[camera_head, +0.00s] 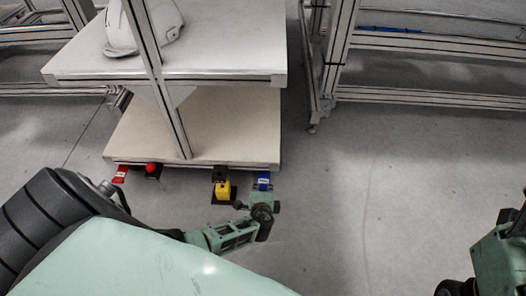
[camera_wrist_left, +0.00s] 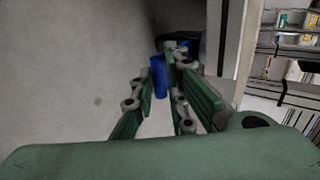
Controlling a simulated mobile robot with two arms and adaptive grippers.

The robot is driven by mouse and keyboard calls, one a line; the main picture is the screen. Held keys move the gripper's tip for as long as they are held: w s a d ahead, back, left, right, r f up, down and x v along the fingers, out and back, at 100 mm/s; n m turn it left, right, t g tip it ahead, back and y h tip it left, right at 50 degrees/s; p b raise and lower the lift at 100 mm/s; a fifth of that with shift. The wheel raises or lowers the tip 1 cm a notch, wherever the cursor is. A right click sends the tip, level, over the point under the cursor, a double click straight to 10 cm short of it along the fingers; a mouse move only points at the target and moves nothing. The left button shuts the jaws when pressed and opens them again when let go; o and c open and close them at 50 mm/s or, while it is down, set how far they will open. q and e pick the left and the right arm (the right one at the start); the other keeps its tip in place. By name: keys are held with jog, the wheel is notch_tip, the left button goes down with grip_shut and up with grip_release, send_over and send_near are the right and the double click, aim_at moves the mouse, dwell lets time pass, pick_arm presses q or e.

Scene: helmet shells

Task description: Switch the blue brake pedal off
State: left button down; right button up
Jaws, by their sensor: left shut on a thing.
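The blue brake pedal (camera_head: 264,183) is at the front edge of the lower shelf in the head view, right of the yellow pedal. My left gripper (camera_head: 263,200) reaches it from the front and covers part of it. In the left wrist view a blue piece of the pedal (camera_wrist_left: 158,76) shows between the green fingers of my left gripper (camera_wrist_left: 161,88), which is shut on it. The pedal's far part is hidden behind the fingers. My right gripper (camera_head: 500,250) is at the right edge of the head view, partly cut off, its fingertips unclear.
A yellow pedal (camera_head: 223,190), a red button (camera_head: 152,169) and a red pedal (camera_head: 120,174) line the shelf's front edge. A white helmet shell (camera_head: 141,28) sits on the upper shelf (camera_head: 230,50). The floor (camera_head: 390,190) to the right is clear.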

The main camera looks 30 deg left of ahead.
pick_arm(q)
jog(key=shift+f, duration=0.1)
jog(key=c, duration=1.8)
grip_release()
jog(key=v, duration=1.2)
